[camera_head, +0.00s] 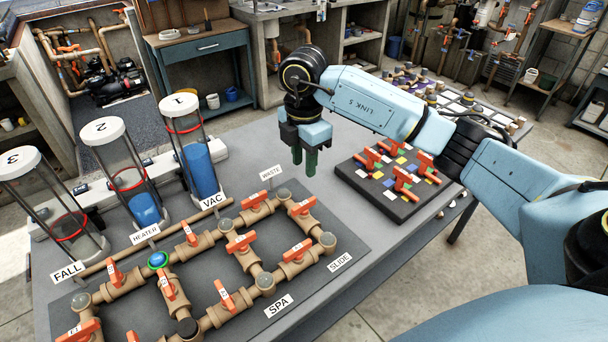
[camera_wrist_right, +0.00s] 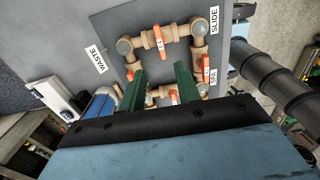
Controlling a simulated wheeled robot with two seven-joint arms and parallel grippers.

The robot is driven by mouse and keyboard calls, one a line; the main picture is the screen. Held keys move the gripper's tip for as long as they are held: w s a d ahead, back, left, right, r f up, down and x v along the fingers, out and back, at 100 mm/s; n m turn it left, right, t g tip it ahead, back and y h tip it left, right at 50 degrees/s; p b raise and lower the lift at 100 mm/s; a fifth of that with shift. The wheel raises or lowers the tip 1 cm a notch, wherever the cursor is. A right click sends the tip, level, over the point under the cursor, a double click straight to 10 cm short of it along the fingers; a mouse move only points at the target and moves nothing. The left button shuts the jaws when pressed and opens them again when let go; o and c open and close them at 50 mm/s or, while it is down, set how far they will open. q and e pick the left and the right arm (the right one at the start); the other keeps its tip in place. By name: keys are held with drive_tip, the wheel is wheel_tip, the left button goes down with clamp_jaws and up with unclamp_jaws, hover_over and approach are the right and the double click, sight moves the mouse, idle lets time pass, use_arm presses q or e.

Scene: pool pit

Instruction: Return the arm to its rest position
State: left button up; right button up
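My right arm (camera_head: 370,101) reaches in from the right in the head view, blue with black joints. Its gripper (camera_head: 304,168) points down over the table, near the pipe board's far right corner, and looks empty. In the right wrist view its two green fingers (camera_wrist_right: 160,85) stand apart with nothing between them. Behind them show the pipe board (camera_wrist_right: 180,57) and its orange-handled valves. My left gripper is in neither view.
The pipe board (camera_head: 330,218) carries several orange valves (camera_head: 240,243). A dark block with orange valve handles (camera_head: 400,208) lies under my right arm. Bare table lies between block and board.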

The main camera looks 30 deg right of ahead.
drive_tip(key=shift+r, duration=0.45)
